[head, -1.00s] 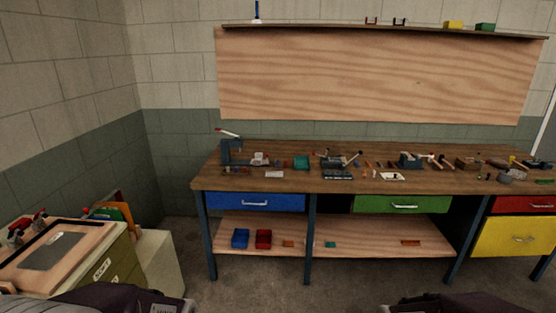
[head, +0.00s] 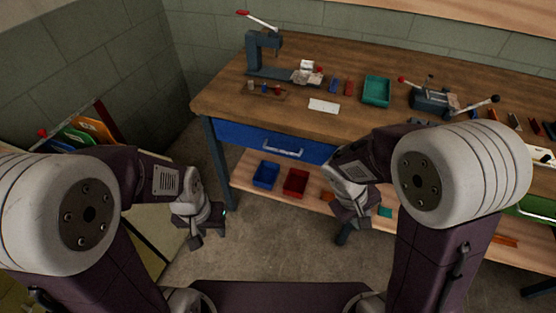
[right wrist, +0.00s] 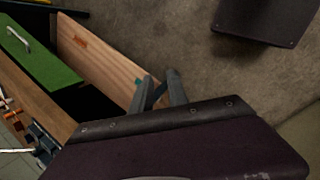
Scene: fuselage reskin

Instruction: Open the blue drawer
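The blue drawer (head: 240,136) is under the left end of the wooden workbench, with its front flush and shut. Its silver bar handle (head: 283,148) is in plain view; the drawer's right end is partly hidden by my right arm. My left gripper (head: 210,232) hangs over the floor, left of and in front of the drawer, apart from it. Its fingers look spread and empty. My right gripper (head: 344,234) is low in front of the lower shelf, right of the handle. In the right wrist view its two fingers (right wrist: 160,77) stand apart with nothing between them.
The workbench top (head: 220,98) holds a press (head: 262,55), a teal tray (head: 376,90) and a vise (head: 434,98). Blue (head: 266,174) and red (head: 296,182) bins sit on the lower shelf. A green drawer (right wrist: 40,55) is further right. A cabinet stands at left.

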